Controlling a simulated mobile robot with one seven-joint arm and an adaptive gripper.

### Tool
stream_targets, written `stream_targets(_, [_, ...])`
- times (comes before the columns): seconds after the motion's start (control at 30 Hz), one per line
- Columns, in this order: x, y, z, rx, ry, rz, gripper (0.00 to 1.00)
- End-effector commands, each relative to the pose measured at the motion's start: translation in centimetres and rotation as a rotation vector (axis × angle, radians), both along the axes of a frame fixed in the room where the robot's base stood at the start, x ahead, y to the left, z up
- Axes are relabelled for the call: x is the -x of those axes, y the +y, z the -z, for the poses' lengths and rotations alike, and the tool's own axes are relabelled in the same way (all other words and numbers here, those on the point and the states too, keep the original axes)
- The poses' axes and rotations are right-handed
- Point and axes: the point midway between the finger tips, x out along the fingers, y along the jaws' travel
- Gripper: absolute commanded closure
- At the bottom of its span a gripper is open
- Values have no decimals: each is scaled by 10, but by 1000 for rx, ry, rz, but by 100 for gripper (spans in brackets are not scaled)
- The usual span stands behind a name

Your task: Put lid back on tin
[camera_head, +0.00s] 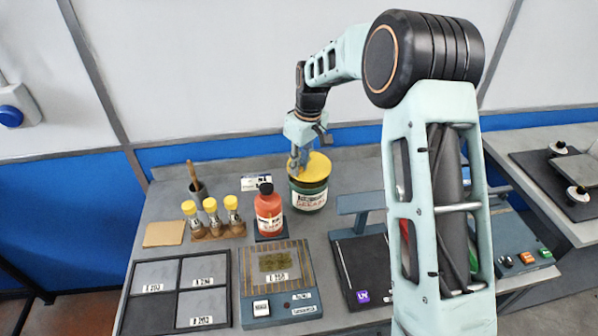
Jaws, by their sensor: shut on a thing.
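A dark green tin (309,196) with a paper label stands upright near the back of the bench. A yellow lid (317,167) is over the tin's top and looks close to level. From this view I cannot tell whether it is fully seated on the rim or slightly above it. My gripper (300,165) points down from above and is shut on the lid, on its left part. The fingers hide some of the lid.
A red bottle (269,211) with a black cap stands close left of the tin. Yellow-capped vials (211,211) in a wooden holder and a brush pot (198,190) are farther left. A scale-like device (277,305) is in front.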

Motion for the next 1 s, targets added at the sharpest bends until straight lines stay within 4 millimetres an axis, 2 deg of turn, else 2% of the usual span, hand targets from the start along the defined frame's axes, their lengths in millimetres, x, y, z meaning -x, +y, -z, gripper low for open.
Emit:
stream_targets(0.27, [-3, 1, 33, 0, 3, -1, 100])
stream_targets(0.67, [-4, 1, 40, 0, 0, -1, 100])
stream_targets(0.7, [-3, 1, 39, 0, 0, 0, 79])
stream_targets(0.8, [-3, 1, 38, 0, 0, 0, 68])
stream_targets(1.0, [-3, 1, 38, 0, 0, 0, 66])
